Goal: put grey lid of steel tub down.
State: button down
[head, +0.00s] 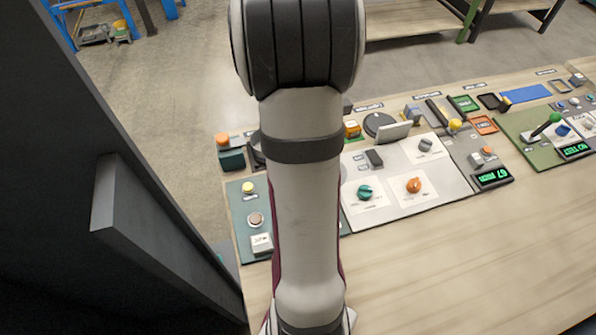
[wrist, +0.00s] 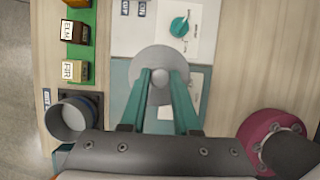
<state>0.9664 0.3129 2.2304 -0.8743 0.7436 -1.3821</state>
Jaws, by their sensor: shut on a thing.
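The grey round lid (wrist: 150,58) is in the wrist view, with its knob between the green fingers of my gripper (wrist: 160,76). The gripper is shut on the knob. The lid hangs over the edge of a white and teal panel; its height above it is unclear.
Wood blocks labelled ELM (wrist: 73,31) and FIR (wrist: 75,71) sit above the tub. A panel with a green knob (head: 365,192) and an orange knob (head: 414,185) lies right of my arm. The bench front (head: 480,245) is bare. A dark cabinet (head: 60,180) stands left.

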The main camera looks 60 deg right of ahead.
jog(key=w+f, duration=0.1)
jog(key=w, duration=0.1)
jog(key=w+f, duration=0.1)
jog(key=w, duration=0.1)
jog(key=w+f, duration=0.2)
jog(key=shift+w+d, duration=0.1)
jog(key=shift+w, duration=0.1)
jog(key=shift+w+f, duration=0.15)
jog(key=shift+f, duration=0.9)
jog(key=shift+w+f, duration=0.1)
jog(key=shift+f, duration=0.9)
jog(key=shift+f, duration=0.1)
jog(key=c, duration=0.6)
grip_release()
jog(key=shift+c, duration=0.2)
